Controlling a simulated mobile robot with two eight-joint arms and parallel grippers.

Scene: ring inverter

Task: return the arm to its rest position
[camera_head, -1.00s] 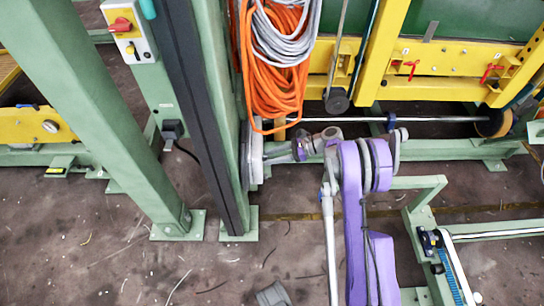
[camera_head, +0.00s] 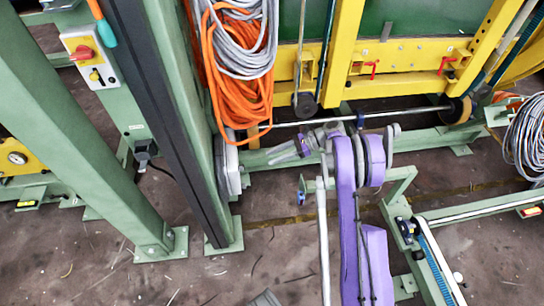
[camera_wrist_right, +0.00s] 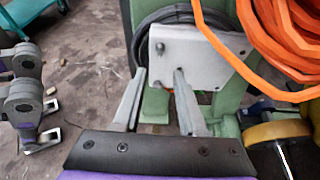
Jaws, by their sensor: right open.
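My right arm (camera_head: 345,220) is purple and reaches up from the bottom of the head view. Its grey right gripper (camera_head: 271,160) points left toward a pale plate (camera_head: 229,166) on the green post, with a gap between them. In the right wrist view the two fingers of the gripper (camera_wrist_right: 160,78) are apart with nothing between them. Beyond them is the plate (camera_wrist_right: 200,50), light grey with bolts and a dark coil behind it.
Orange and grey cables (camera_head: 235,80) hang on the green post above the gripper. A yellow frame (camera_head: 405,70) with red handles stands behind. A green bench frame with a blue strip (camera_head: 440,265) is right of the arm. Bare floor (camera_head: 265,255) lies left of the arm.

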